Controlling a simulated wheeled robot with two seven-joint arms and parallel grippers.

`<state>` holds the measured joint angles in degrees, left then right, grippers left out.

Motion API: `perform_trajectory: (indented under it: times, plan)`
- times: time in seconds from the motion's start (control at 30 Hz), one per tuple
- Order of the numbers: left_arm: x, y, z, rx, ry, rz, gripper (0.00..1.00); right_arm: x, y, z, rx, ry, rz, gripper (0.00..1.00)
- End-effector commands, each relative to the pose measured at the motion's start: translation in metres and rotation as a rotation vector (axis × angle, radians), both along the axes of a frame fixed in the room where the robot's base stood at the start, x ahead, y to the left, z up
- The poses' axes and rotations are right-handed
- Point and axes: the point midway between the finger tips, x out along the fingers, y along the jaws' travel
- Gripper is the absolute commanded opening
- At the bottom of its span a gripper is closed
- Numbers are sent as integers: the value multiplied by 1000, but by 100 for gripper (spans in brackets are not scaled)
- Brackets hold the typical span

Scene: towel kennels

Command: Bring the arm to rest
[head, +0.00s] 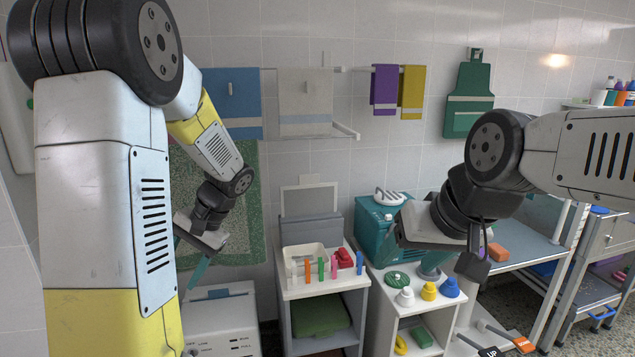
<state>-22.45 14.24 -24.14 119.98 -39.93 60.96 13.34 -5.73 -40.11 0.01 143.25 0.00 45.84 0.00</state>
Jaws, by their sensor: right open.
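My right gripper (452,266) hangs in front of the teal box on the right side of the head view. It is open, and I see nothing held between its fingers. The box and white cabinet lie behind and below it. My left gripper (196,256) points down at the left, above a white appliance, partly behind my own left arm. Its fingertips are too small and covered to tell whether they are apart.
Two white cabinets (324,293) hold a basin (304,257), several coloured clips and coloured knobs (428,291). A teal box (374,228) stands behind. A grey table (528,252) is at right. Towels (232,101) and a green apron (468,99) hang on the wall.

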Motion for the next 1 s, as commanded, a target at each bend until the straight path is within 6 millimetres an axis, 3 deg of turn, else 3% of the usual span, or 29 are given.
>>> perform_trajectory:
  times: [0.3,0.6,0.8,1.0]
  plan:
    - [-62,-77,56,-449,-294,32,58,0,0,0,0,0,0,64]
    - [-114,-136,109,-693,-577,3,58,0,0,0,0,0,0,64]
    - [-129,-152,121,-745,-667,-11,58,0,0,0,0,0,0,64]
    - [-131,-154,122,-751,-677,-14,58,0,0,0,0,0,0,64]
